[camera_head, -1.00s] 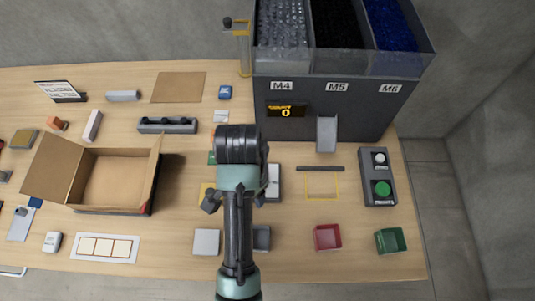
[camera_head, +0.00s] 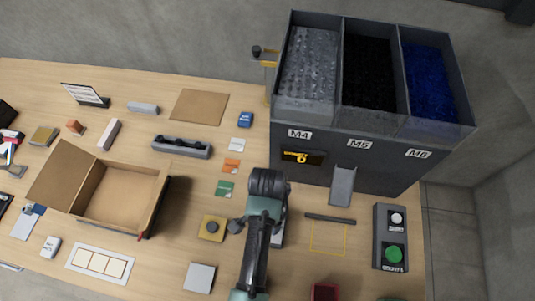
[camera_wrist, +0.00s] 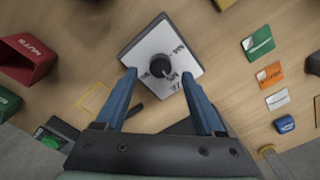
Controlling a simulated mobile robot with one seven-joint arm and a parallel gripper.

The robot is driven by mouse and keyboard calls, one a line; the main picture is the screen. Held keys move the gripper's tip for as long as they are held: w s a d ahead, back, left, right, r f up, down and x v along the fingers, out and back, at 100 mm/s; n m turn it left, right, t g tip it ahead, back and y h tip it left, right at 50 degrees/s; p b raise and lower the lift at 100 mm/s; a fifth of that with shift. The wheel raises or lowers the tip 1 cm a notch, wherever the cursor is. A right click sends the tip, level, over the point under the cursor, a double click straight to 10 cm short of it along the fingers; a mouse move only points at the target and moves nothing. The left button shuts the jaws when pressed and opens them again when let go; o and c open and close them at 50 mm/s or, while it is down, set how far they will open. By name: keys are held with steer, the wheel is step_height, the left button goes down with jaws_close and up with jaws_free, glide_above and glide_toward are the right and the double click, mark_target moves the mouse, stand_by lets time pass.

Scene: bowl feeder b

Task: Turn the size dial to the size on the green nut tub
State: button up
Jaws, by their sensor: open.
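The size dial is a black knob (camera_wrist: 160,66) on a square white plate with dark marks around it, too blurred to read surely. In the head view my arm hides most of its plate (camera_head: 278,232). My gripper (camera_wrist: 158,79) is open, its two blue fingers reaching over the plate on either side of the knob, with no clear contact. The green nut tub (camera_wrist: 7,103) is cut off at the left edge of the wrist view; its size label is not visible. A red tub (camera_wrist: 27,57) with white lettering stands beside it.
The feeder (camera_head: 345,160) stands behind, with bins labelled M4, M5 and M6, and a display (camera_head: 301,157) reading 0. A button box (camera_head: 391,238) stands at right. A yellow block with a dark knob (camera_head: 211,228) and an open carton (camera_head: 115,195) lie left.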

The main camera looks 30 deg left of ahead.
steer(key=shift+f, duration=1.65)
jaws_close()
